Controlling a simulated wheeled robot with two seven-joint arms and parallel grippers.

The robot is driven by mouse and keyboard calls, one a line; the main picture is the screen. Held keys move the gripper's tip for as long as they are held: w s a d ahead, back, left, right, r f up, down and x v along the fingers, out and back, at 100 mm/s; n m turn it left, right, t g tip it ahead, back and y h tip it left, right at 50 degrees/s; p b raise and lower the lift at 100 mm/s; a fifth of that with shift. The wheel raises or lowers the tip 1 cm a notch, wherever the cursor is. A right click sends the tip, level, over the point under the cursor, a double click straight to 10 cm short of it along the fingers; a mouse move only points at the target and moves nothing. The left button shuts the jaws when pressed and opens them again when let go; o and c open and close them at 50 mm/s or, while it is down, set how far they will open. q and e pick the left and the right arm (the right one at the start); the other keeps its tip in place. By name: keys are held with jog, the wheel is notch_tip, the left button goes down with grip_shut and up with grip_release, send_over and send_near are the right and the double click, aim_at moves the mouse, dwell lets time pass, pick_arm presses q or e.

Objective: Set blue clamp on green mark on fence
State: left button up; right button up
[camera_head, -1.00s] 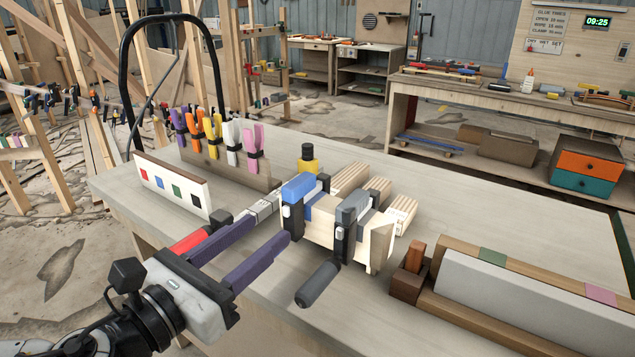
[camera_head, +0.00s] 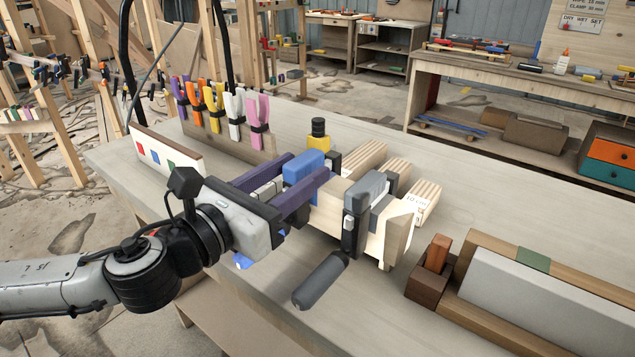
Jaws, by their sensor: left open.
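The blue clamp (camera_head: 303,167) has a blue block-shaped head and sits on a pale wooden workpiece on the bench. My left gripper (camera_head: 309,164) has long purple fingers, one on each side of the blue head. They are open, and I cannot tell whether they touch it. The gripper body hides the clamp's lower part; a bit of blue shows below the gripper. The green mark (camera_head: 533,259) is a band across the brown wooden fence (camera_head: 483,244) at the right, well away from the gripper. My right gripper is not in view.
A grey clamp (camera_head: 366,190) with a dark handle stands just right of the blue one. Several coloured spring clamps stand in a rack (camera_head: 232,144) behind. A small brown block (camera_head: 428,285) sits at the fence's near end.

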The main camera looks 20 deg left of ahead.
aim_at(314, 151)
pick_arm(q)
jog(key=x, duration=0.5)
jog(key=shift+w+a+r+p, duration=0.15)
jog(key=shift+w+p, duration=0.1)
jog(key=shift+p, duration=0.15)
grip_shut()
jog(key=shift+r, duration=0.1)
